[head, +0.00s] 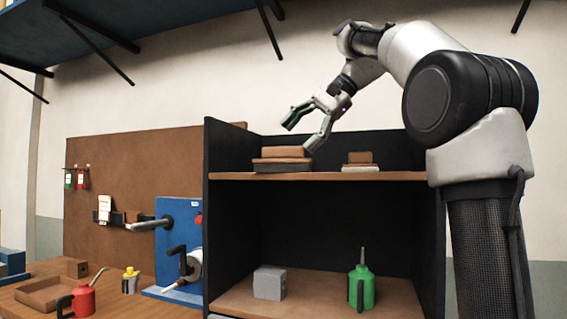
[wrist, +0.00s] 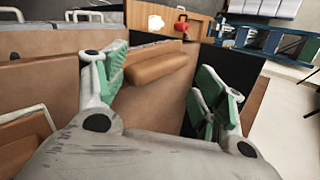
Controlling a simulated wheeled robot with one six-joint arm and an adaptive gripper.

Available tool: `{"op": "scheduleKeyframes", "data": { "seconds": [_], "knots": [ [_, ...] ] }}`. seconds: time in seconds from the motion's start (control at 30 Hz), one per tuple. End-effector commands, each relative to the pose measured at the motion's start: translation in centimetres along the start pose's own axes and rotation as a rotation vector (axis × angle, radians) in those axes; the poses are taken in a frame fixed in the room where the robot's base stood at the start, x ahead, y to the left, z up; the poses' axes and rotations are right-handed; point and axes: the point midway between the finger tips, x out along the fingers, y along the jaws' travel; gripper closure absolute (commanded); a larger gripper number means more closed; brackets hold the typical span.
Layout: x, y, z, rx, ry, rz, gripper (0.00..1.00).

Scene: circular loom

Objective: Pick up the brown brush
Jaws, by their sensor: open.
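The brown brush (head: 284,153) appears to be the brown-topped block with a dark lower part on the left of the upper shelf. In the wrist view a rounded brown bar (wrist: 160,64), likely part of this brush, shows between the fingers over a wider brown surface. My gripper (head: 301,133) is open and empty, just above the brush in the head view, its fingers pointing down to the left. In the wrist view its green-padded fingers (wrist: 161,75) are spread to either side of the bar. Whether they touch it I cannot tell.
A smaller brown block on a pale base (head: 360,162) sits right on the upper shelf (head: 385,176). Dark cabinet walls (head: 222,190) enclose the shelves. A grey block (head: 269,283) and green oil can (head: 362,288) stand below. A workbench (head: 105,278) with a red can (head: 83,300) is left.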

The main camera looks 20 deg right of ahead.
Motion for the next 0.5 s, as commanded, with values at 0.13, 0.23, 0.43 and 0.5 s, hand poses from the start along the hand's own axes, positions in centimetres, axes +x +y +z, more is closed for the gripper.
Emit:
{"op": "scheduleKeyframes", "data": {
  "seconds": [0.13,0.23,0.43,0.5],
  "knots": [
    [0.5,0.0,0.0,0.38,-0.001,0.0,0.3],
    [0.8,0.0,0.0,0.642,-0.002,0.0,0.3],
    [1.3,-0.2,0.0,1.094,-0.006,0.0,0.3],
    [1.4,-0.2,0.0,1.192,-0.007,0.001,0.3]
  ]
}}
